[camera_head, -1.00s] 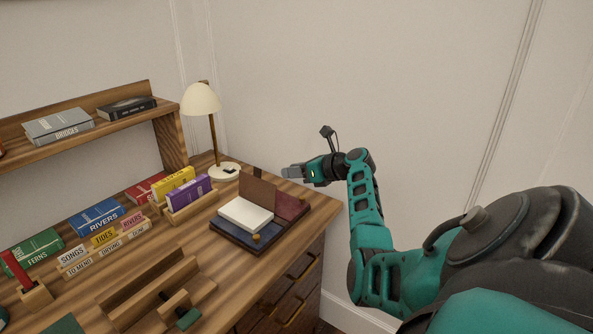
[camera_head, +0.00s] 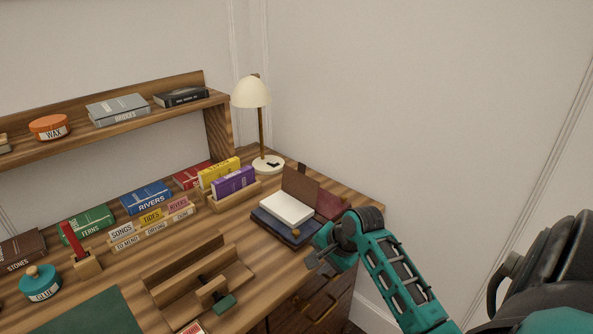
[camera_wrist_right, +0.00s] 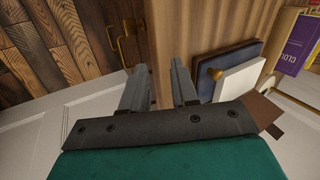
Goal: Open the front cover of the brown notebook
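The brown notebook lies near the desk's right end, with its white pages (camera_head: 287,207) showing and its brown cover (camera_head: 300,187) standing raised along their far side. The white pages also show at the right of the wrist view (camera_wrist_right: 240,80), with part of the brown cover (camera_wrist_right: 262,113) below them. My right gripper (camera_head: 312,260) is just in front of the desk's front edge, near the notebook and apart from it. In the wrist view its two fingers (camera_wrist_right: 161,85) are spread with nothing between them. My left gripper is not in view.
A dark blue piece (camera_head: 276,229) with a round knob lies under the pages, and a maroon piece (camera_head: 332,205) lies to their right. A lamp (camera_head: 251,92) and a rack with a purple book (camera_head: 234,181) stand behind. Brass-handled drawers (camera_head: 318,305) are below.

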